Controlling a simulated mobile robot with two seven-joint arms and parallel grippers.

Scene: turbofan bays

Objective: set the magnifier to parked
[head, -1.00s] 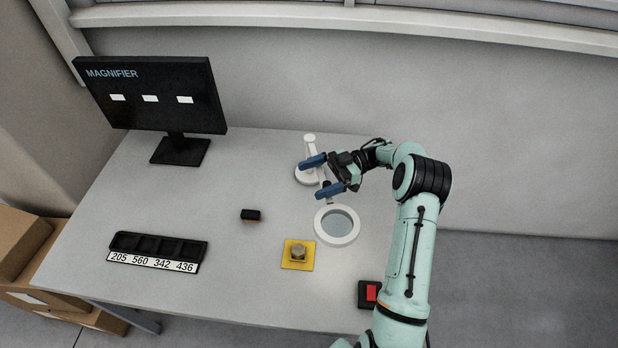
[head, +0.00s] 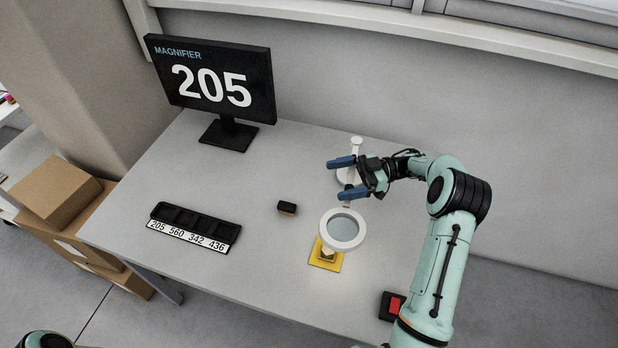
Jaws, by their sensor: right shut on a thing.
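The magnifier has a white ring lens (head: 343,230) that hangs over the far part of a yellow pad (head: 326,256). A small metal part (head: 327,252) on the pad shows partly beneath the ring's near edge. The magnifier's white post and base (head: 355,148) stand behind, partly hidden by my right gripper. My right gripper (head: 340,180) has blue fingers and is shut on the magnifier's arm, between base and ring; the exact contact is small and hard to see. The monitor (head: 211,85) reads "MAGNIFIER 205". My left gripper is not in view.
A black tray (head: 195,225) labelled 205 560 342 436 lies at the left of the table. A small black block (head: 287,208) lies mid-table. A black box with a red top (head: 394,306) sits near the front right. Cardboard boxes (head: 55,192) stand left of the table.

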